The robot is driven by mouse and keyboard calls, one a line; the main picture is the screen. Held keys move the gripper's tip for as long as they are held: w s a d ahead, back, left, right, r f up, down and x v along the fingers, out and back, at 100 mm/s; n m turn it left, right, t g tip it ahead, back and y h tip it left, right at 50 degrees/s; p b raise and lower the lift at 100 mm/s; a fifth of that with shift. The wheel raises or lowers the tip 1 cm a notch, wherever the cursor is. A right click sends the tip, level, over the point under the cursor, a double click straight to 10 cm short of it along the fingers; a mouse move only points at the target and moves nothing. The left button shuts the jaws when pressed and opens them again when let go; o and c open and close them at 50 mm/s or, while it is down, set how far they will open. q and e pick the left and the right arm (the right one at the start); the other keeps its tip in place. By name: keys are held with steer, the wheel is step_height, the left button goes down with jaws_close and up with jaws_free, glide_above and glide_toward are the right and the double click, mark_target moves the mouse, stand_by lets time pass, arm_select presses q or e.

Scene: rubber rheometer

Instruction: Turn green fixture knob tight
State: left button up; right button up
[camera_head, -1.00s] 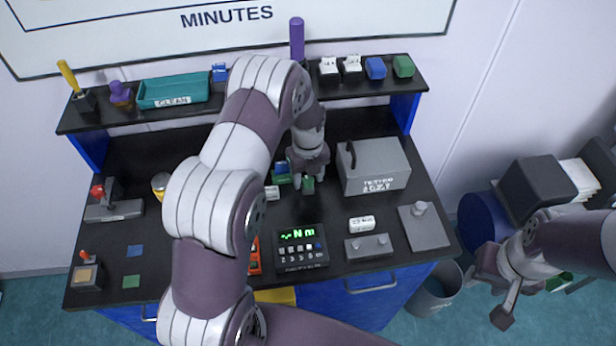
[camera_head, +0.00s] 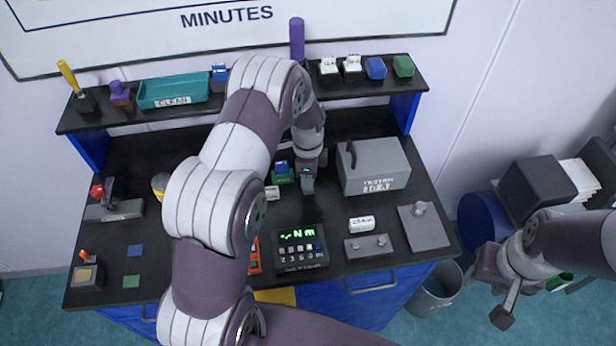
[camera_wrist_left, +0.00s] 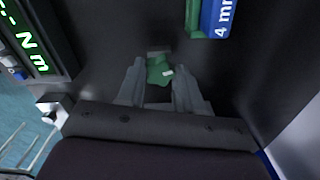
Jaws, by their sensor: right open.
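The green fixture knob (camera_wrist_left: 160,71) shows in the left wrist view between the two fingers of my left gripper (camera_wrist_left: 160,82); it has a small pale mark. The fingers lie close along both its sides with no clear gap, so the gripper looks shut on it. In the head view my left gripper (camera_head: 308,183) points down at the middle of the bench, left of the grey box, and its finger hides the knob. My right gripper (camera_head: 497,290) is open and empty, off the bench at the right. A meter (camera_head: 300,248) shows green "N m" text.
A green and blue block (camera_head: 283,174) stands just left of my left gripper; its "4 mm" label (camera_wrist_left: 222,18) shows in the left wrist view. The grey box (camera_head: 373,166) stands close on the right. A small grey block (camera_head: 368,247) and a grey plate (camera_head: 424,228) lie nearer the front.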

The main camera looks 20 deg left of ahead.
arm_select(q)
steer(key=c, duration=0.3)
steer(key=m, duration=0.4)
steer(key=shift+m, duration=0.3)
steer(key=m, duration=0.4)
steer(key=shift+m, duration=0.3)
steer(key=m, duration=0.4)
steer(key=shift+m, duration=0.3)
